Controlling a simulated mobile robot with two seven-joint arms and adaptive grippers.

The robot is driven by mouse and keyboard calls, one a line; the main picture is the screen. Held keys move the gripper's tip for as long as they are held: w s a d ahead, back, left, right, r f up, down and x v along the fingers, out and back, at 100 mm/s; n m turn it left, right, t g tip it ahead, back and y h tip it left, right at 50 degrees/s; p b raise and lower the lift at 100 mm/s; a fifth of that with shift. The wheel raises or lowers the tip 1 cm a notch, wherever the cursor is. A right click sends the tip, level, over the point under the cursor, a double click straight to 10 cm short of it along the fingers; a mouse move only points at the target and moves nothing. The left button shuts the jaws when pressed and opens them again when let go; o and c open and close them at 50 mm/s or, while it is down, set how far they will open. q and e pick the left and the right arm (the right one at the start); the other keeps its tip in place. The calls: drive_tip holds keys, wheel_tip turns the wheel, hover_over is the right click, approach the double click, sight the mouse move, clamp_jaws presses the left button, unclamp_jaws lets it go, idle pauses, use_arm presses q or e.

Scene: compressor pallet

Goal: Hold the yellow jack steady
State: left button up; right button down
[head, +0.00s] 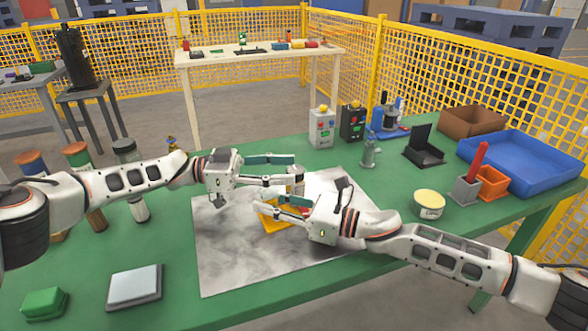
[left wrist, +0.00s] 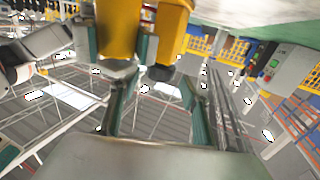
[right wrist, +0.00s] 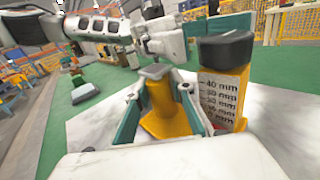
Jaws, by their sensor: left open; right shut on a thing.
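The yellow jack (head: 283,222) stands on the grey metal sheet (head: 225,255) in the middle of the green table, partly hidden by my grippers. In the right wrist view, my right gripper (right wrist: 160,95) is shut on the jack's yellow body (right wrist: 165,112). A black knob (right wrist: 226,47) and a millimetre scale (right wrist: 218,92) show to the right. My left gripper (head: 292,170) is open and empty, above and behind the jack. In the left wrist view, yellow parts of the jack (left wrist: 117,28) show at the top, beyond the open left fingers (left wrist: 158,98).
A cream tin (head: 429,204), a grey cup (head: 465,190), an orange bin (head: 492,183) and a blue tray (head: 525,160) stand at the right. A grey pad (head: 135,287) and green block (head: 44,303) lie front left. Bare table lies behind the sheet.

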use_arm(q)
drive_tip(key=shift+a, duration=2.25)
drive_tip(key=w+d+r+n+t+y, duration=0.2)
drive_tip(key=w+d+r+n+t, duration=0.25)
drive_tip(key=n, duration=0.45)
drive_tip(key=w+d+r+n+t+y, duration=0.1)
drive_tip(key=w+r+n+t+y, duration=0.1)
drive_tip(key=w+r+n+t, duration=0.45)
drive_tip(key=w+d+r+n+t+y, duration=0.1)
drive_tip(key=w+d+r+n, duration=0.4)
drive_tip(key=n, duration=0.6)
drive_tip(key=n+g+y, duration=0.7)
drive_tip(key=n+y, duration=0.7)
drive_tip(key=n, duration=1.6)
approach(295, 170)
drive_tip(key=x, duration=0.8)
drive_tip(key=shift+w+f, duration=0.25)
drive_tip(key=shift+f, duration=0.05)
